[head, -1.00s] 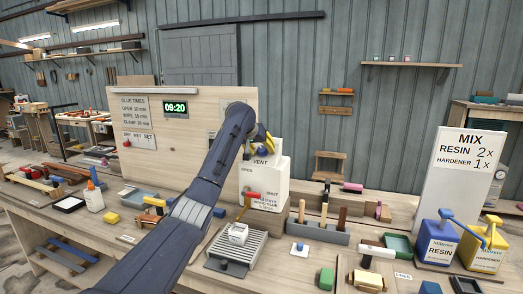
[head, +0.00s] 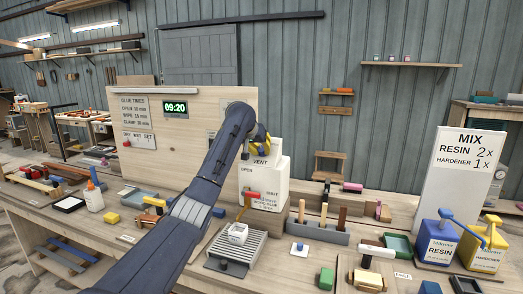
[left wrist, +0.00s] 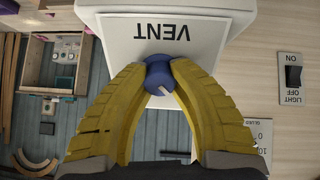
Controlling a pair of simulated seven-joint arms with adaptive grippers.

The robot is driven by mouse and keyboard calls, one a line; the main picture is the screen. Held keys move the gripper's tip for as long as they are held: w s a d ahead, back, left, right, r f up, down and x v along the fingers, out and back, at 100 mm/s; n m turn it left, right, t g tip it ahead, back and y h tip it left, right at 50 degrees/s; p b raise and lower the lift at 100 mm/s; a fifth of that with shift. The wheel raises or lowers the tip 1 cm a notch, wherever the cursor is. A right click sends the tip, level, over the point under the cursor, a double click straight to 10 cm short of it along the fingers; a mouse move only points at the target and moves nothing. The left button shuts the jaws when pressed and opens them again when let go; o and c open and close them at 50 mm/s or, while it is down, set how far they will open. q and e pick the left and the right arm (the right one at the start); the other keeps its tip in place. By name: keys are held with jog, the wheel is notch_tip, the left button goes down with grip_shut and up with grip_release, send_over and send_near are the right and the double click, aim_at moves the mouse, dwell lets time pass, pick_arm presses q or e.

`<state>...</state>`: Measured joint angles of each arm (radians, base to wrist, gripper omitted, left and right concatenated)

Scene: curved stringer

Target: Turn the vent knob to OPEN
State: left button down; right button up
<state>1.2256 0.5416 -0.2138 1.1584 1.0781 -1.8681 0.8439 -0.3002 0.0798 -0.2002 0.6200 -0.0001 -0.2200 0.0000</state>
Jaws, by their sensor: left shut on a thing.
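The vent knob (left wrist: 159,76) is blue with a white pointer mark, in the left wrist view under the upside-down word VENT. Its pointer slants toward the picture's lower right. My left gripper (left wrist: 158,70) has yellow fingers on both sides of the knob and is shut on it. In the head view, my left gripper (head: 260,144) is at the top of the white VENT box (head: 277,175), where the arm and fingers hide the knob. The word OPEN shows at the left of the box's face. My right gripper is not in view.
A grey ribbed block (head: 236,247) and a tool rack (head: 320,233) are nearby on the bench. A light switch (left wrist: 293,76) is at the right of the left wrist view. Resin (head: 436,243) and hardener (head: 484,248) containers stand at right.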

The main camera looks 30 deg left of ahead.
pick_arm(q)
jog(key=m, duration=0.5)
jog(key=shift+r, duration=0.15)
jog(key=m, duration=0.3)
jog(key=shift+m+g, duration=0.3)
jog(key=shift+g, duration=0.1)
jog(key=m, duration=0.4)
jog(key=shift+r, duration=0.1)
jog(key=shift+m, duration=2.1)
jog(key=shift+y, duration=0.3)
jog(key=c, duration=1)
grip_release()
jog(key=shift+d, duration=0.1)
